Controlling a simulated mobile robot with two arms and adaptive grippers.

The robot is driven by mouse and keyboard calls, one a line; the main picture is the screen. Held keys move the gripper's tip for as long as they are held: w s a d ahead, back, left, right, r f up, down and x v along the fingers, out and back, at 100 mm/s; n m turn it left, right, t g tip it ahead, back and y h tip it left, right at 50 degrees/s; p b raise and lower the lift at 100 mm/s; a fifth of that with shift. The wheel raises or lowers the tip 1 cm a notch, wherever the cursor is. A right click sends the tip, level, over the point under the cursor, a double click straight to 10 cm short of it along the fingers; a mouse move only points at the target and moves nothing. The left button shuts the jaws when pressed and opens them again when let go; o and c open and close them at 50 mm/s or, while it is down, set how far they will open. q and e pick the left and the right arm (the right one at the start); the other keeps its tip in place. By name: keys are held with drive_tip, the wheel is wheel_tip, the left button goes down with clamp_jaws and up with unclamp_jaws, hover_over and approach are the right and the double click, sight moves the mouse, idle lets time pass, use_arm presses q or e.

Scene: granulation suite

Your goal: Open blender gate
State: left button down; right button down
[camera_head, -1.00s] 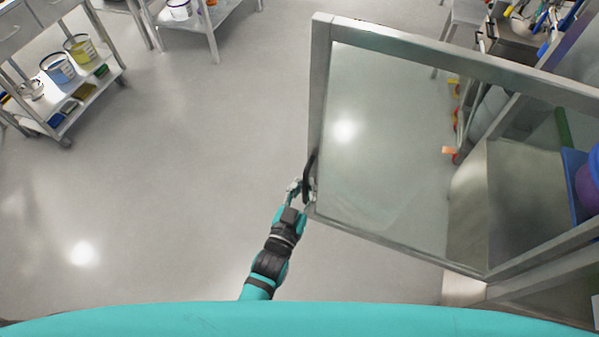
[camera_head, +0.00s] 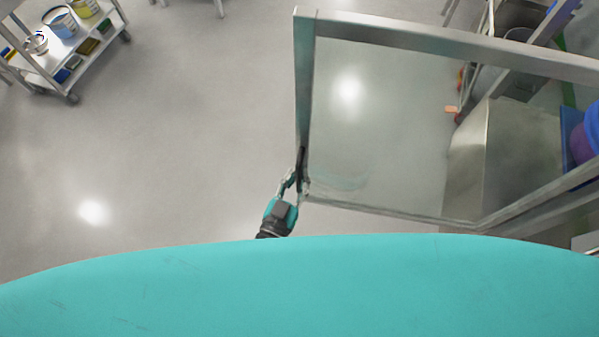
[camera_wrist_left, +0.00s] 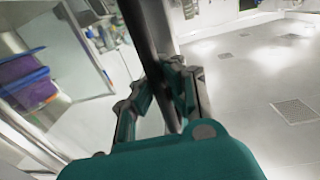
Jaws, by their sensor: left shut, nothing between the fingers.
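The blender gate is a clear panel in a grey metal frame (camera_head: 440,40). It stands swung out over the floor, at an angle to the enclosure on the right. A black upright handle (camera_head: 302,160) is on its free left edge. My left gripper (camera_head: 295,180) is at the lower part of this handle, with its arm mostly hidden by my teal body. In the left wrist view, the fingers (camera_wrist_left: 163,88) lie close on either side of the dark handle bar (camera_wrist_left: 150,35). The jaws are shut with nothing gripped; exact contact is unclear. My right gripper is not in view.
Inside the enclosure are a metal block (camera_head: 520,140) and a blue and purple item (camera_head: 585,140). A white cart (camera_head: 45,75) with tubs stands at the upper left. The floor (camera_head: 180,150) left of the gate is clear.

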use_arm(q)
drive_tip(key=c, duration=2)
unclamp_jaws()
drive_tip(key=shift+w+r, duration=0.1)
drive_tip(key=o, duration=0.7)
drive_tip(key=v, duration=1.2)
